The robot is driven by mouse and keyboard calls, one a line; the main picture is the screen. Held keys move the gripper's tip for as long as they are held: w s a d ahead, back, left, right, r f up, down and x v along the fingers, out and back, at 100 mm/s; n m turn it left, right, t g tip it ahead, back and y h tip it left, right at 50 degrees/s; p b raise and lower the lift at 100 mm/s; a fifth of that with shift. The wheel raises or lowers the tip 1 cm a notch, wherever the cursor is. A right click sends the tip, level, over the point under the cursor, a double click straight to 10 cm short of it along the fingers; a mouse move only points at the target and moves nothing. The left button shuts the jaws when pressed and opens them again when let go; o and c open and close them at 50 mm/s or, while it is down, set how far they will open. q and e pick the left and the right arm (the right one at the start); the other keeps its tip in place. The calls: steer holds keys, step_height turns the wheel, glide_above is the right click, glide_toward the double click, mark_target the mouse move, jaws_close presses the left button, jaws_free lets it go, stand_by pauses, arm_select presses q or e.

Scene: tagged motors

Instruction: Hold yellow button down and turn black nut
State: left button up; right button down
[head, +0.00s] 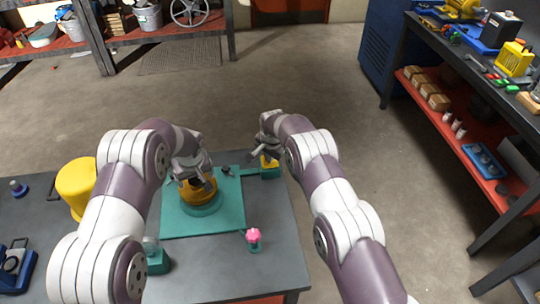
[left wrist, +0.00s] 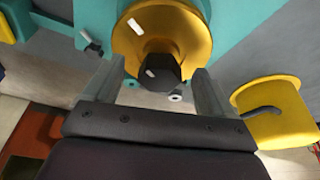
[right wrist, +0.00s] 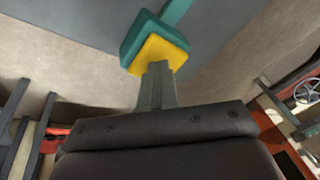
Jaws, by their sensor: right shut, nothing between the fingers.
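The yellow button (right wrist: 158,54) sits on a teal block at the edge of the bench; it also shows in the head view (head: 268,162). My right gripper (head: 262,152) is shut and empty, its fingertips (right wrist: 157,68) at the button's face; I cannot tell how far the button is pressed. The black nut (left wrist: 156,70) sits at the centre of a gold disc (left wrist: 165,38) with a white mark. My left gripper (left wrist: 158,90) is open, one finger on each side of the nut, with gaps visible. In the head view my left gripper (head: 198,182) largely hides the nut.
The teal base plate (head: 210,228) lies on the grey bench (head: 205,268). A pink knob (head: 253,235) stands at its near right corner, and a yellow cylinder (head: 76,186) at left. A small dark lever (head: 226,171) is near the disc. A shelf bench (head: 400,70) stands at right.

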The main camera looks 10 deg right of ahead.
steer(key=shift+f, duration=0.1)
step_height(320, 180, up, 8)
stand_by(0.8)
arm_select(q)
steer(key=shift+w+r, duration=0.1)
step_height(320, 180, up, 8)
steer(key=p, duration=0.4)
steer(key=shift+p, duration=0.4)
arm_select(e)
step_height(320, 180, up, 5)
steer(key=shift+f, duration=0.1)
